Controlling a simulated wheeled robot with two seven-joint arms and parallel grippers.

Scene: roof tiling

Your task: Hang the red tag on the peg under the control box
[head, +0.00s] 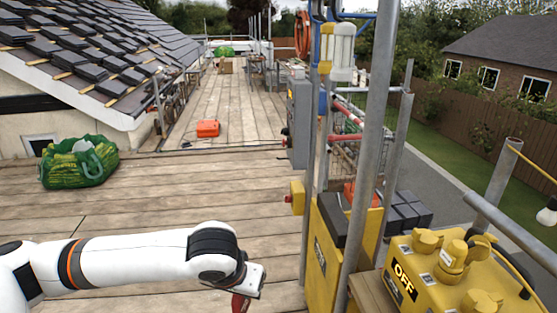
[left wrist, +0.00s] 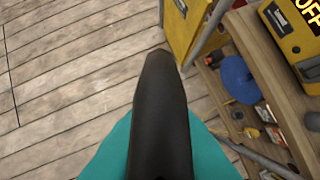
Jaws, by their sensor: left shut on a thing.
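My left gripper (head: 247,288) is low in the middle of the head view, shut on the red tag (head: 239,303). Only a small part of the tag shows, at the bottom picture edge. In the left wrist view a dark finger and teal parts fill the middle and the tag cannot be made out. A yellow control box (head: 428,277) marked OFF, with several knobs on top, stands at the lower right, apart from the gripper. It also shows in the left wrist view (left wrist: 292,38) at the top right. I cannot make out the peg. My right gripper is out of view.
A yellow cabinet (head: 323,252) and upright scaffold poles (head: 372,130) stand between the gripper and the OFF box. A wooden shelf (left wrist: 258,62) holds a blue round thing (left wrist: 239,80) and small items. The plank deck (head: 180,205) is clear around a green bag (head: 78,163) and orange case (head: 208,128).

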